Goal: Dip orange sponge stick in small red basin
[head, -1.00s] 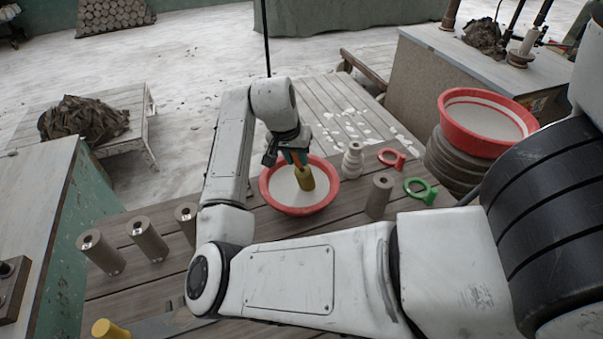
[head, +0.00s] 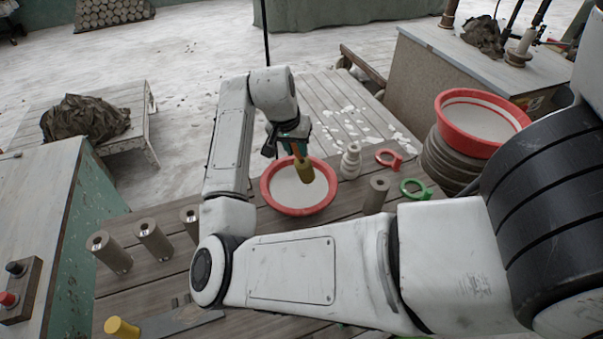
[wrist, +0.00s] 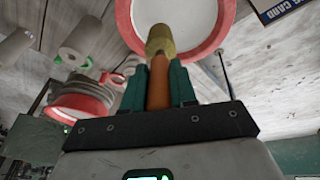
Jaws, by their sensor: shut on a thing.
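My gripper (head: 294,139) is shut on the orange handle of the sponge stick; its teal fingers flank the handle in the wrist view (wrist: 157,76). The stick's yellowish-brown sponge end (head: 304,171) points down over the small red basin (head: 270,201). In the wrist view the sponge (wrist: 160,40) overlaps the basin's pale inside, with the red rim (wrist: 205,48) around it. The basin sits on the plank table and holds something whitish. The sponge looks clear of the surface, though the exact gap is hard to tell. The fingertips are partly hidden in the head view.
A larger red basin (head: 438,118) stands at right on a grey stack. Right of the small basin are a pale stepped piece (head: 350,162), a grey cylinder (head: 376,195), and red (head: 388,158) and green (head: 416,189) rings. Several grey cylinders (head: 155,240) stand at left, a yellow-topped piece (head: 122,328) in front.

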